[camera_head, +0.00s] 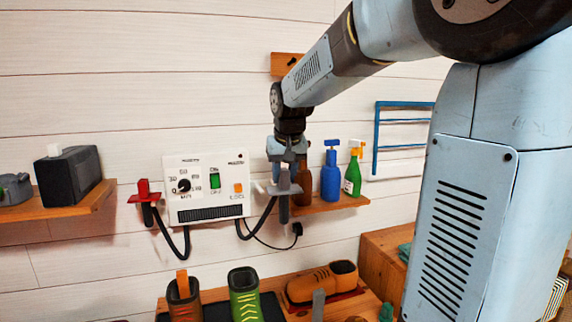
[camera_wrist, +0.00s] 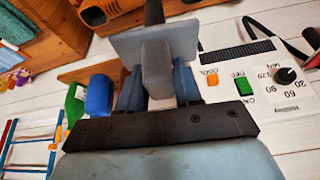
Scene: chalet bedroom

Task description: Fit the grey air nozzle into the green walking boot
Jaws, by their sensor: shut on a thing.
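The grey air nozzle (camera_head: 284,189) has a flat grey plate and a dark tube pointing down, with a black hose running to the white control box. My gripper (camera_head: 286,166) is shut on it, beside the right side of the box. In the wrist view the nozzle's grey grip (camera_wrist: 157,68) sits between the two blue fingers of my gripper (camera_wrist: 158,88). The green walking boot (camera_head: 244,298) stands upright with yellow laces on the bench below, left of and well apart from the nozzle. Its lower part is cut off by the picture's edge.
The white control box (camera_head: 207,187) hangs on the wall; a red nozzle (camera_head: 144,192) is at its left. A brown boot (camera_head: 184,300) and an orange shoe (camera_head: 321,282) flank the green boot. A shelf (camera_head: 325,204) with bottles is close right of my gripper.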

